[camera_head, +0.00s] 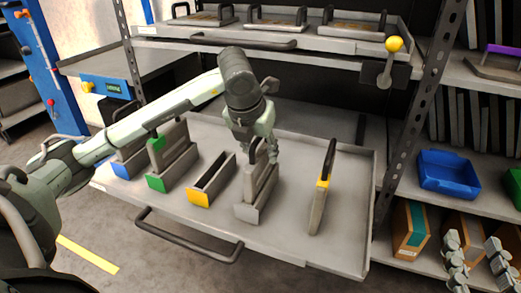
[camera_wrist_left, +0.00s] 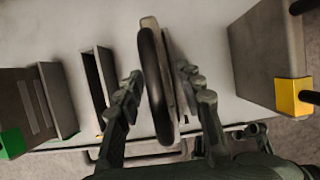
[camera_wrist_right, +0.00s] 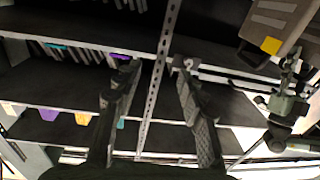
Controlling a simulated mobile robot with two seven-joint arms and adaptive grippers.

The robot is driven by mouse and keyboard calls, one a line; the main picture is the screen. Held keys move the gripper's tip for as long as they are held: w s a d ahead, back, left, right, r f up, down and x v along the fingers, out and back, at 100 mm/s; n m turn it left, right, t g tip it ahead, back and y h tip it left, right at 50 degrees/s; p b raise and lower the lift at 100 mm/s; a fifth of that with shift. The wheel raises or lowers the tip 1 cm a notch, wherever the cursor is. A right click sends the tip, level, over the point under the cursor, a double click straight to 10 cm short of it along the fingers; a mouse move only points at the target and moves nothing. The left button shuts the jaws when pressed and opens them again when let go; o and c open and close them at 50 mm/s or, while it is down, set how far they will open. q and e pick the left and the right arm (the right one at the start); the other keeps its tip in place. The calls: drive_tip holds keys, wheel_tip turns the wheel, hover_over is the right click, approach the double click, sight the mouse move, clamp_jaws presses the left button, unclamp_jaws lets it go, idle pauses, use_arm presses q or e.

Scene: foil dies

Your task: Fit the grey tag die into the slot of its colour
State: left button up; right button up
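The grey tag die (camera_head: 259,181) stands upright at the grey slot block (camera_head: 246,212) on the pulled-out shelf; its lower edge appears to be in the slot, but how deep I cannot tell. My left gripper (camera_head: 262,150) is at its handle. In the left wrist view the dark handle (camera_wrist_left: 153,85) lies between the fingers of my left gripper (camera_wrist_left: 160,76), which look spread about as wide as the right ones. My right gripper (camera_wrist_right: 157,75) is open and empty, facing the shelves; it also shows at the lower right of the head view (camera_head: 475,250).
An empty yellow-tagged slot (camera_head: 212,179) is left of the grey one. A yellow-tagged die (camera_head: 321,190) stands to the right. Green (camera_head: 172,167) and blue dies stand at far left. A rack shelf (camera_head: 330,45) with more dies hangs above.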

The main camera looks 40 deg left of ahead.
use_arm(q)
drive_tip(key=shift+r, duration=0.2)
drive_tip(key=p+v, duration=0.1)
drive_tip(key=v, duration=0.9)
drive_tip(key=shift+s+r+p, duration=0.1)
drive_tip(key=shift+r+p, duration=0.2)
drive_tip(key=shift+p, duration=0.1)
drive_tip(key=shift+s+d+r, duration=0.1)
drive_tip(key=shift+s+r, duration=0.15)
drive_tip(key=shift+r, duration=0.15)
use_arm(e)
drive_tip(key=d+f+g+h, duration=0.3)
drive_tip(key=d+f+g, duration=0.1)
drive_tip(key=f, duration=0.5)
drive_tip(key=shift+s+d, duration=0.4)
drive_tip(key=shift+d, duration=0.1)
